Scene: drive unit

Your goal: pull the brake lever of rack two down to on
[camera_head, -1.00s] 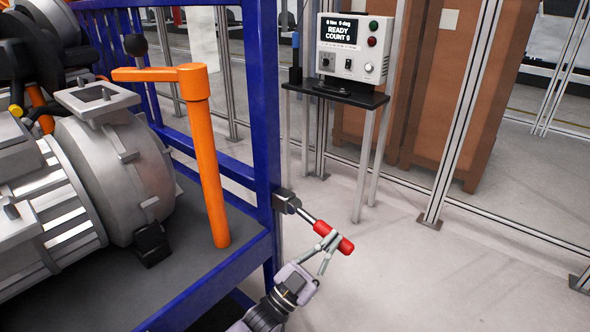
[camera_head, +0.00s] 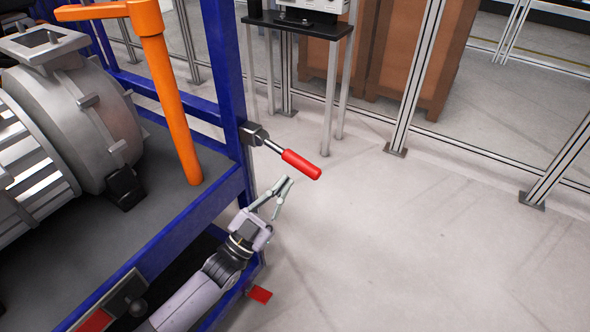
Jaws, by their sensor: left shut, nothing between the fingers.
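The brake lever has a red handle (camera_head: 301,164) on a thin metal rod. It juts from a dark bracket (camera_head: 254,135) on the blue rack's corner post (camera_head: 223,65) and slopes down to the right. My left gripper (camera_head: 287,183) is just below the handle, with a small gap seeming to part them. Its fingers are shut and empty, pointing up and to the right. My right gripper is not in view. No label naming the rack or the lever's position is readable.
The blue rack (camera_head: 190,235) carries a grey drive unit (camera_head: 75,120) and an orange T-shaped bar (camera_head: 172,95). A red piece (camera_head: 260,294) shows low beside the rack. A small stand (camera_head: 300,22) and fence posts (camera_head: 415,75) are behind. The floor at right is clear.

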